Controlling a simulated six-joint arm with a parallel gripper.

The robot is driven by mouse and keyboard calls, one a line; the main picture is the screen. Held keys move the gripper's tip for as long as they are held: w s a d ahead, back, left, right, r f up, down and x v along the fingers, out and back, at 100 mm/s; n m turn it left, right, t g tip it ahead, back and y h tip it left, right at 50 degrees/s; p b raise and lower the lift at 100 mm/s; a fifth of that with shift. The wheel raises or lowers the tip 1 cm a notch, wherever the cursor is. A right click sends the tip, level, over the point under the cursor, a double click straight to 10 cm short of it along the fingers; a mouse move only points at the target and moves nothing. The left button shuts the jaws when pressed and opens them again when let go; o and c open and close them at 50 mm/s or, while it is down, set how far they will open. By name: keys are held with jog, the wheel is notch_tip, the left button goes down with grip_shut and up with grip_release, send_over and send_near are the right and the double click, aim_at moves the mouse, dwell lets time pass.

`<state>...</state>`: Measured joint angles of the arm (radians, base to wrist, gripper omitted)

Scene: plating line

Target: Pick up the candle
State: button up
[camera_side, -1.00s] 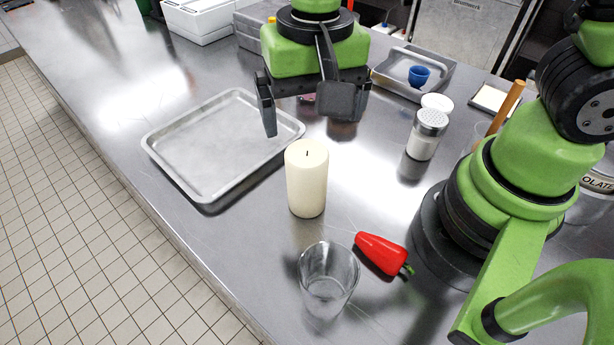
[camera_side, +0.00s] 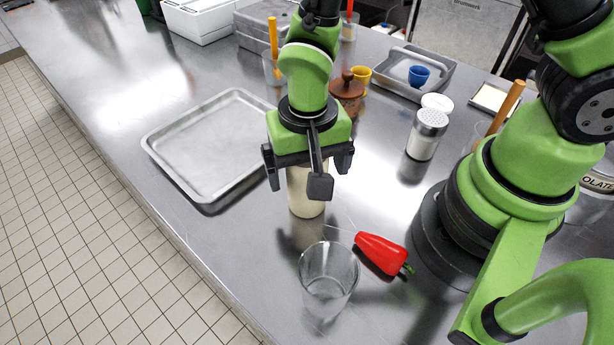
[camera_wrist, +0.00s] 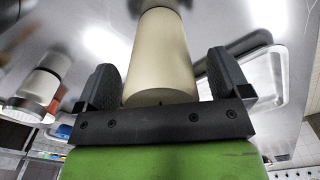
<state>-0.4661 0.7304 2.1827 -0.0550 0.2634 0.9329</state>
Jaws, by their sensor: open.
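The cream candle (camera_side: 305,198) stands upright on the steel counter, its upper part hidden behind my gripper in the side view. My gripper (camera_side: 309,172) is pointed down over the candle's top. Its two fingers are open, one to each side of the candle. In the wrist view the candle (camera_wrist: 161,60) fills the space between the two dark fingers of my gripper (camera_wrist: 163,80), with a visible gap on the right side. Its wick end lies close to the palm bar. Whether a finger touches the candle I cannot tell.
An empty metal tray (camera_side: 172,180) lies to the left. A shaker (camera_side: 426,136) stands to the right. A brown lidded pot (camera_side: 347,88) is behind.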

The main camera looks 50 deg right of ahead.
jog(key=shift+c, duration=0.2)
jog(key=c, duration=1.2)
jog(key=shift+o, duration=0.2)
